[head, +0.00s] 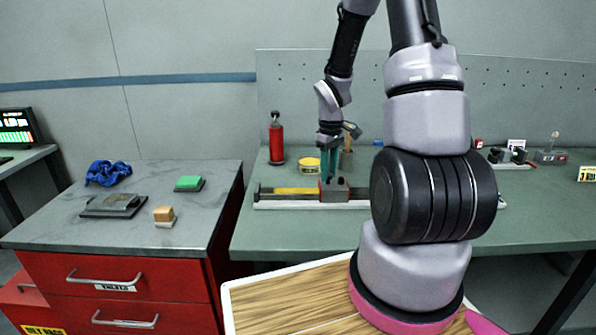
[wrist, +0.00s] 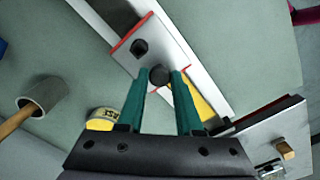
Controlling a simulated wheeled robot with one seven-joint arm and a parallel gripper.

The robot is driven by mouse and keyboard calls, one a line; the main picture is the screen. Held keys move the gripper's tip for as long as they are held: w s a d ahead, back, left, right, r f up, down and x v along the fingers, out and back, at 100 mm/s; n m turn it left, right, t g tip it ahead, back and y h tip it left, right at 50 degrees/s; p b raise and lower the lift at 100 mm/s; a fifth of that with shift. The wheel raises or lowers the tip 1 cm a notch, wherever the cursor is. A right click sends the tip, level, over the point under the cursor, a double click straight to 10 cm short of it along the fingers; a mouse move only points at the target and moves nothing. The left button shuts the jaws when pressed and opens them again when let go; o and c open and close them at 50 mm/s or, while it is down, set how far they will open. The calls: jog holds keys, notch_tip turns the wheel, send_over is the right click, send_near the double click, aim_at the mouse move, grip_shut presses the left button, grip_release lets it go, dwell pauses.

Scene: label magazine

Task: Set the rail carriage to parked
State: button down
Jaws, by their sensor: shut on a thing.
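The rail carriage (head: 341,192) is a grey block with red edges on a rail (head: 265,195) along the front of the green bench. In the wrist view the carriage (wrist: 170,50) carries a dark knob (wrist: 158,75) and a dark hole. My gripper (head: 328,178) reaches down onto the carriage from above. In the wrist view the teal fingers of my gripper (wrist: 159,82) are closed around the knob. A yellow stretch (head: 296,191) of the rail lies just left of the carriage in the head view. My arm hides the rail's right part. No parked mark is readable.
A red bottle (head: 276,140), a yellow tin (head: 309,166) and a cup with a wooden-handled tool (wrist: 45,93) stand behind the rail. A grey-topped red cabinet (head: 205,220) stands left. The bench in front of the rail is clear.

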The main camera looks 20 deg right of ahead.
jog(key=s+d, duration=0.1)
jog(key=d, duration=0.4)
jog(key=s+d, duration=0.2)
jog(key=d, duration=0.4)
jog(key=s+d, duration=0.2)
jog(key=d, duration=0.4)
jog(key=shift+s+d, duration=0.2)
jog(key=shift+s, duration=0.05)
jog(key=c, duration=0.6)
grip_release()
jog(key=shift+d, duration=0.15)
jog(key=shift+r, duration=0.15)
notch_tip(320, 180, up, 10)
jog(key=shift+r, duration=0.25)
